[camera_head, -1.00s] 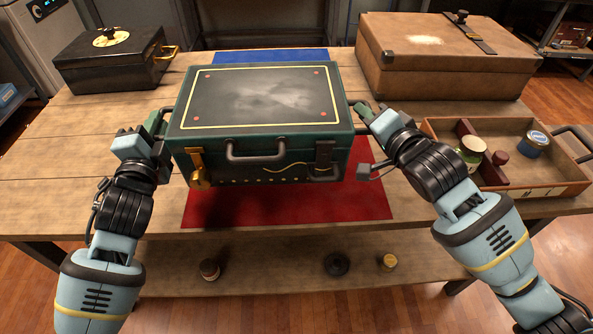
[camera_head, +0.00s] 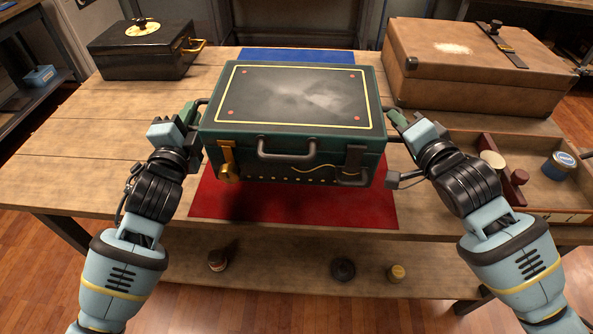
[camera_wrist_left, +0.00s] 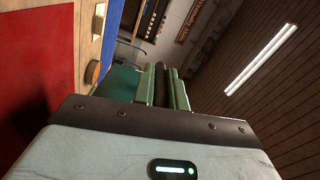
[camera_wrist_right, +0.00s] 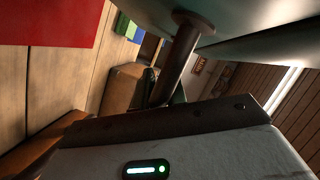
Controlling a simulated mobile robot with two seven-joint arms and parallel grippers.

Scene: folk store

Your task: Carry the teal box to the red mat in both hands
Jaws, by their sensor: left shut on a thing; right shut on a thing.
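The teal box (camera_head: 290,150), with a dark lid edged in yellow, is held level above the table. The red mat (camera_head: 300,206) lies under it at the table's front edge; the box hides the mat's back part and casts a dark shadow on its left. My left gripper (camera_head: 194,112) is shut on the box's left side handle; the left wrist view shows its green fingers (camera_wrist_left: 158,88) around a dark bar, with the mat (camera_wrist_left: 35,70) below. My right gripper (camera_head: 398,118) is shut on the right side handle (camera_wrist_right: 178,62). The mat also shows in the right wrist view (camera_wrist_right: 60,20).
A blue mat (camera_head: 297,55) lies behind the box. A black box (camera_head: 140,58) stands at the back left, a brown case (camera_head: 460,85) at the back right. A wooden tray (camera_head: 540,206) with jars is close to my right arm. The table's left part is clear.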

